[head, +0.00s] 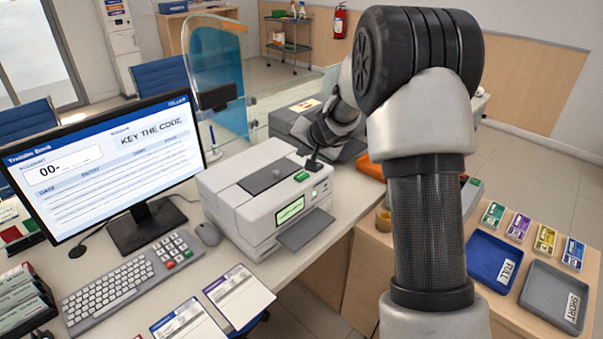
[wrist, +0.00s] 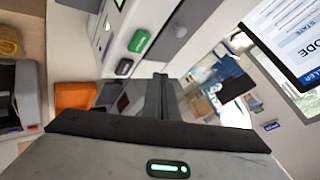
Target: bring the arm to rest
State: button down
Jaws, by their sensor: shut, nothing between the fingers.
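My gripper (head: 313,163) is shut and empty, at the end of my arm, which reaches over the counter from the right. Its dark fingers are together in the wrist view (wrist: 160,92). The fingertips are close to the top right side of the white counter machine (head: 240,190), near its green button (head: 301,177). I cannot tell whether they touch it. The machine's side and green button (wrist: 138,41) also show in the wrist view. My forearm hides part of the counter behind it.
A monitor (head: 110,165) reading "KEY THE CODE" and a keyboard (head: 125,285) are at left. A clear screen (head: 215,80) stands behind the machine. A blue tray (head: 495,262) and a grey tray (head: 545,297) lie at right. Open floor shows at the back right.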

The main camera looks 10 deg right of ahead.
dwell(0.4)
jog(key=s+a+r+n+g+y+p, duration=0.1)
jog(key=s+a+r+n, duration=0.15)
jog(key=s+r, duration=0.6)
jog(key=s+a+r+n+y+p, duration=0.15)
jog(key=s+a+r, duration=0.25)
jog(key=s+r, duration=0.5)
jog(key=s+d+n+g+h, duration=0.1)
jog(key=s+d+h, duration=0.1)
jog(key=s, duration=1.1)
jog(key=s+d+n+g+h+p, duration=0.1)
jog(key=s+d, duration=0.3)
jog(key=s, duration=0.9)
jog(key=shift+d+n+h, duration=0.15)
jog(key=shift+n+h, duration=0.15)
jog(key=shift+h, duration=0.45)
jog(key=shift+s, duration=0.1)
